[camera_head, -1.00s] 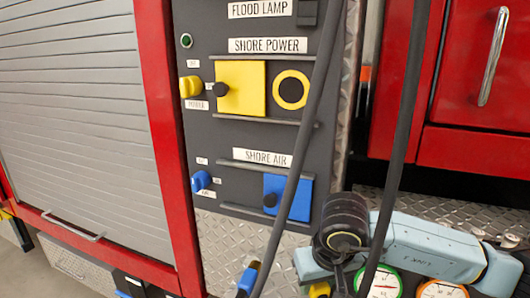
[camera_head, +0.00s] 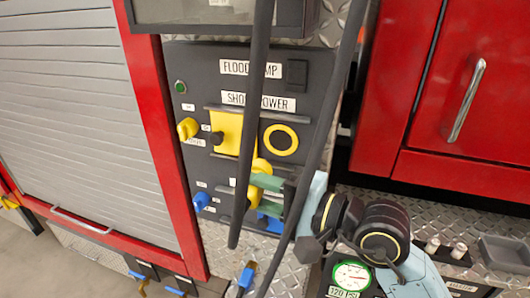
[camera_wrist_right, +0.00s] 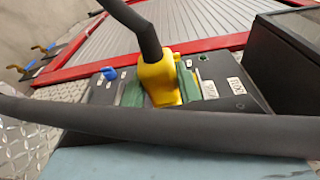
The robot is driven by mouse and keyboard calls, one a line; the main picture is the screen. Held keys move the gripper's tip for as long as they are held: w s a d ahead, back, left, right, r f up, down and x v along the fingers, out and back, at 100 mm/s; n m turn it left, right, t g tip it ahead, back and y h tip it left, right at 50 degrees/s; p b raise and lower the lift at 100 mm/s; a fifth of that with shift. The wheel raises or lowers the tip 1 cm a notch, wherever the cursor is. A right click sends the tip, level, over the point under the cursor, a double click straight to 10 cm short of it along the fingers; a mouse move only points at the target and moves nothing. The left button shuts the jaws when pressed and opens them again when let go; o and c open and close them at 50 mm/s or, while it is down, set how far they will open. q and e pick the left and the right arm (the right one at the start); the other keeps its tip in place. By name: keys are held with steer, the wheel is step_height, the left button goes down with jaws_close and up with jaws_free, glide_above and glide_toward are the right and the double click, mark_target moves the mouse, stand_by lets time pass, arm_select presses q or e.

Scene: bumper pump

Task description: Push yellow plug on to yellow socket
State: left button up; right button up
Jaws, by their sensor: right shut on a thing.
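The yellow socket (camera_head: 281,140), a yellow ring with a dark centre, is uncovered on the dark panel under the SHORE POWER label. The yellow plug (camera_head: 261,168) is just below and left of it in the head view. My right gripper (camera_head: 266,192) has green fingers and is shut on the plug, apart from the socket as far as I can tell. In the right wrist view, the plug (camera_wrist_right: 158,80) sits between the green fingers with a dark cable rising from it. The socket is not visible there. My left gripper is not in view.
A yellow sliding cover (camera_head: 227,130) with a black knob sits left of the socket. A yellow knob (camera_head: 187,128) and a blue knob (camera_head: 201,201) stick out at the panel's left. Thick dark cables (camera_head: 325,125) hang in front of the panel; one crosses the wrist view.

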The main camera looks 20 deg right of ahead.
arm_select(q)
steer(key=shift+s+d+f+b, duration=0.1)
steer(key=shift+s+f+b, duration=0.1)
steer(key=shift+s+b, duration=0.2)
arm_select(e)
steer(key=w+d+r+t, duration=0.1)
steer(key=w+d, duration=0.4)
steer(key=shift+w+r+m, duration=0.25)
steer(key=shift+m, duration=0.05)
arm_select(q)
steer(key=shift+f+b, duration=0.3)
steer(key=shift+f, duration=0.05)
arm_select(e)
steer(key=shift+w+d, duration=0.15)
steer(key=shift+w, duration=0.05)
stand_by(0.3)
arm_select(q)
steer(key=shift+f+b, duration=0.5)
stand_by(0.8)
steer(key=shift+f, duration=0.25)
arm_select(e)
steer(key=shift+w+d, duration=0.15)
steer(key=shift+w, duration=0.1)
stand_by(0.4)
steer(key=o, duration=1)
steer(key=shift+d+f, duration=0.1)
steer(key=shift+d, duration=0.05)
